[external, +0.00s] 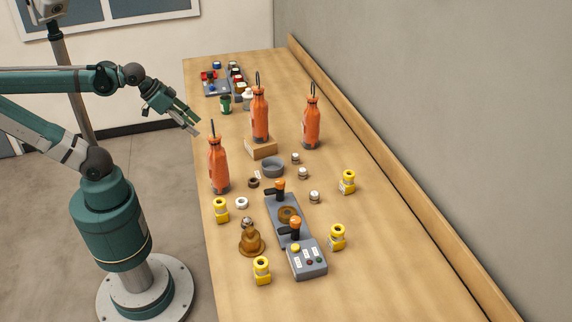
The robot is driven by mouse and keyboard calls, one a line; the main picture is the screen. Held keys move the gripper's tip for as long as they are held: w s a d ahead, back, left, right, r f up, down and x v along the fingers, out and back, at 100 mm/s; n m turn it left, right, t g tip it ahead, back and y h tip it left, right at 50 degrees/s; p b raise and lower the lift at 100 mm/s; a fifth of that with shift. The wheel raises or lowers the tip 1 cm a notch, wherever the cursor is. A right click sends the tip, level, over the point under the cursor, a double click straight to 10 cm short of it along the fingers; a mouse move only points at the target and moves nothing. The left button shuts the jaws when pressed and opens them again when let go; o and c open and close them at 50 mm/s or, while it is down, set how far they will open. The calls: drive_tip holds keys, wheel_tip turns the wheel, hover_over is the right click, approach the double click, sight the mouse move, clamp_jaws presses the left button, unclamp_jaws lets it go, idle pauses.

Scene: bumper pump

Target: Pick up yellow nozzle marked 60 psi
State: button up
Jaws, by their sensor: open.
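Several yellow nozzles stand apart on the wooden table: one at the left edge (221,212), one at the front left (262,271), one right of the grey control box (337,238) and one farther back on the right (348,182). Their markings are too small to read, so I cannot tell which is marked 60 psi. My gripper (193,124) is open and empty. It shows above and left of the orange bottles, near the table's left edge, well away from all the nozzles.
Three orange bottles (218,166) (260,116) (312,124) stand upright mid-table. A grey unit (307,263) with orange-topped levers, a brown bell-shaped part (251,243), a grey bowl (272,168) and small rings lie among the nozzles. The right side is mostly clear beside the wooden ledge (400,187).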

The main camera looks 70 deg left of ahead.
wheel_tip(320, 180, up, 21)
drive_tip(key=m+g+p, duration=0.7)
drive_tip(key=m+p, duration=1)
drive_tip(key=p, duration=0.2)
hover_over(220, 202)
wheel_tip(220, 202, down, 28)
drive_tip(key=shift+r, duration=0.2)
drive_tip(key=shift+a+f, duration=0.1)
drive_tip(key=shift+f, duration=0.55)
drive_tip(key=shift+f, duration=0.15)
drive_tip(key=shift+f, duration=1.15)
